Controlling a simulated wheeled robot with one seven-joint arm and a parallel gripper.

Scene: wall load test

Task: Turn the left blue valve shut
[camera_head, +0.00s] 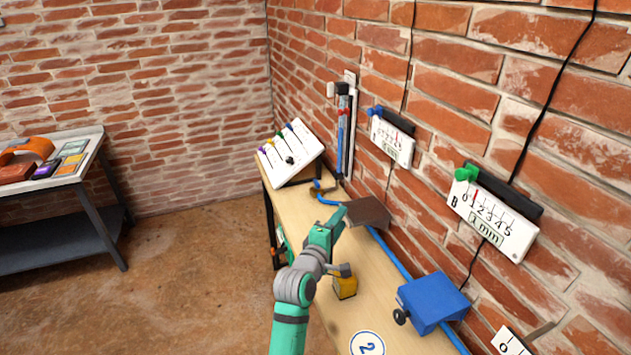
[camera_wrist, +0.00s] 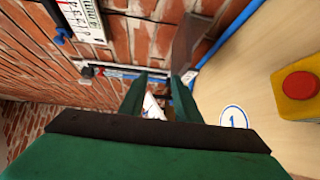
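A small blue part that looks like the left valve handle (camera_head: 317,186) sits at the back of the wooden table, at the foot of the vertical gauge. A blue hose (camera_head: 392,257) runs from there along the wall. My gripper (camera_head: 338,219) is above the table, nearer than that handle and apart from it. In the wrist view my gripper (camera_wrist: 158,88) shows two green fingers with a gap between them and nothing held. The handle cannot be made out clearly in the wrist view. A grey-brown plate (camera_head: 368,212) stands over the hose to the right of my gripper.
A yellow box with a red button (camera_head: 345,287) stands beside my arm; it is also in the wrist view (camera_wrist: 298,90). A blue box (camera_head: 433,302) stands at the right. A white slider panel (camera_head: 290,153) stands at the back. Dial gauges (camera_head: 392,140) hang on the brick wall.

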